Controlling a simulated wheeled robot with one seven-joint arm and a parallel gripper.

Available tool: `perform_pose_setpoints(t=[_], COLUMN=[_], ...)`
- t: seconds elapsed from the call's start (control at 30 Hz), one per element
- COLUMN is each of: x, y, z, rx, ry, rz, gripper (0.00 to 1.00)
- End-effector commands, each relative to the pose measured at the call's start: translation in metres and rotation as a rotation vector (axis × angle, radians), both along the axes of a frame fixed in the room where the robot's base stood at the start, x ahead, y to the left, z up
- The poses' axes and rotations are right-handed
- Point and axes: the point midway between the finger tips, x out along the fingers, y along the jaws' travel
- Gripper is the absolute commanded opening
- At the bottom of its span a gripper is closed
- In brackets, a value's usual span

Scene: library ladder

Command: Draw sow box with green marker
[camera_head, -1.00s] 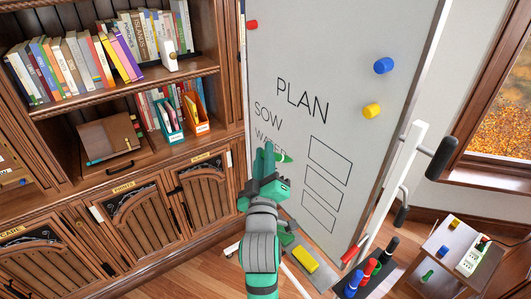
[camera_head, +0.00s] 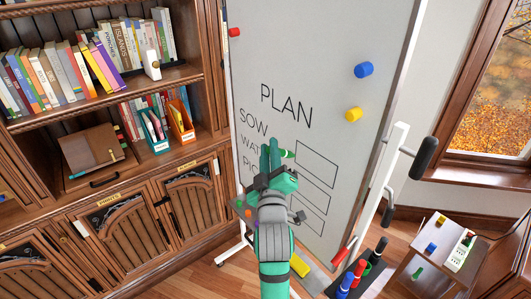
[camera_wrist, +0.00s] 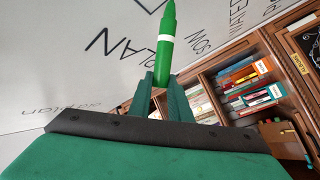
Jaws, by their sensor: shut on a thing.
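My gripper (camera_head: 270,157) is shut on a green marker (camera_wrist: 166,40), which sticks out past the fingertips in the wrist view. In the head view the marker's green tip (camera_head: 287,153) shows just right of the fingers, pointing right. The whiteboard (camera_head: 300,50) stands upright with PLAN and a list that starts with SOW. Beside the list is a column of outlined boxes. The top box (camera_head: 318,146), on the SOW row, looks empty. The marker tip is just left of this box; I cannot tell whether it touches the board. My gripper hides part of the lower words.
Blue (camera_head: 364,70), yellow (camera_head: 353,115) and red (camera_head: 234,32) magnets sit on the board. Below are a yellow block (camera_head: 299,265) and several upright markers (camera_head: 359,268). A bookcase (camera_head: 120,175) stands left, a small side table (camera_head: 415,268) right.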

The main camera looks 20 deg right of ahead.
Motion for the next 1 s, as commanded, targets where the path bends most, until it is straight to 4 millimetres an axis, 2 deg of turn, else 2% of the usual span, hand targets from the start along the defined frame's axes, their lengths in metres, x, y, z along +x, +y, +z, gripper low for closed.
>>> perform_pose_setpoints(t=[1.0], x=[0.0028], y=[-0.0078], z=[-0.0002], rx=[0.0], ry=[0.001], rz=[-0.001], gripper=[0.0])
